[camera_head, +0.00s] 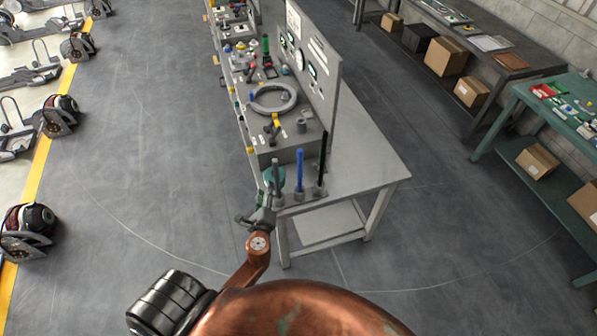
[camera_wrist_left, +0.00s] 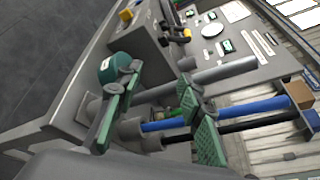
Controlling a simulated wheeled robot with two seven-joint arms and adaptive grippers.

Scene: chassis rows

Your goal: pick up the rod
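Three upright rods stand in grey holders at the near end of the workbench: a grey rod (camera_head: 275,172), a blue rod (camera_head: 299,168) and a black rod (camera_head: 322,158). In the left wrist view the grey rod (camera_wrist_left: 225,71), blue rod (camera_wrist_left: 245,108) and black rod (camera_wrist_left: 250,124) run off to the right. My left gripper (camera_head: 262,216) is just in front of the holders, closest to the grey rod. Its green-padded fingers (camera_wrist_left: 157,112) are apart, with the rods crossing the view behind or between them; contact cannot be told. My right gripper is not in view.
The workbench (camera_head: 365,170) carries a grey ring (camera_head: 273,98), a teal round object (camera_wrist_left: 118,68) and an upright panel (camera_head: 313,60). A green table (camera_head: 520,95) stands at right. Wheeled machines line the left side. Open floor lies between.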

